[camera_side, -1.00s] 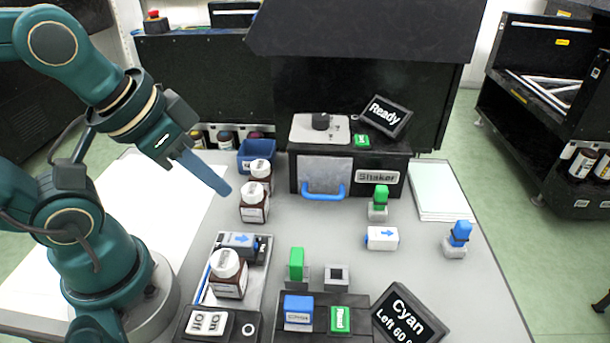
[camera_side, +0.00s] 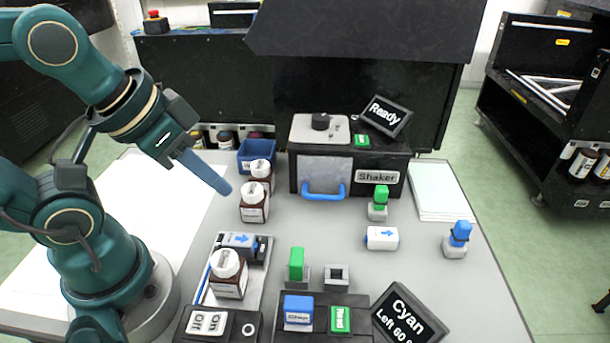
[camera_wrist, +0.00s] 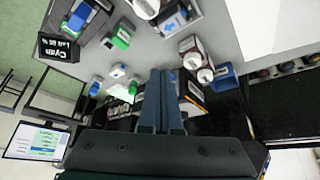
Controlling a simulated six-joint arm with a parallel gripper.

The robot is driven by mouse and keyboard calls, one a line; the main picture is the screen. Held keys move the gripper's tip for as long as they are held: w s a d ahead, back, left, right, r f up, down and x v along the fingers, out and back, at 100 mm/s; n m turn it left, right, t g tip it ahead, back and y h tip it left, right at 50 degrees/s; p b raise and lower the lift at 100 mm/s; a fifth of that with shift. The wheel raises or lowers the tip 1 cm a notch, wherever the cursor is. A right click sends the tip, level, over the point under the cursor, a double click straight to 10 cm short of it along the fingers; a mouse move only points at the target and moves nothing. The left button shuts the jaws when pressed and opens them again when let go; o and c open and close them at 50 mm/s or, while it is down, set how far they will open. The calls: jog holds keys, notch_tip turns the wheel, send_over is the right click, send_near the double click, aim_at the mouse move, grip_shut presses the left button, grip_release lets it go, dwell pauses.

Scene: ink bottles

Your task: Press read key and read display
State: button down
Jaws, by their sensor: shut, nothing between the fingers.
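The display also shows in the wrist view (camera_wrist: 59,48), small and blurred. My gripper (camera_side: 222,188) is shut and empty, in the air left of the bottles and well apart from the Read key. Its closed blue fingers show in the wrist view (camera_wrist: 160,78).
Brown bottles with white caps (camera_side: 254,202) stand near my gripper; another bottle (camera_side: 228,274) stands on a tray farther front. A black Shaker box (camera_side: 376,177) with a "Ready" display (camera_side: 386,115) stands at the back. Small green and blue stamp-like pieces occupy the middle and right.

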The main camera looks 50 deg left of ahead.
jog(key=w+a+r+t+y, duration=0.35)
jog(key=w+r+t, duration=0.25)
jog(key=w, duration=0.2)
jog(key=w+r+m+t+h, duration=0.2)
jog(key=w+r+m, duration=0.1)
jog(key=m, duration=0.1)
jog(key=m+g+h, duration=1)
jog(key=m, duration=0.9)
send_over(332, 313)
notch_tip(332, 313, down, 10)
jog(key=shift+f, duration=0.1)
jog(key=shift+f, duration=4.4)
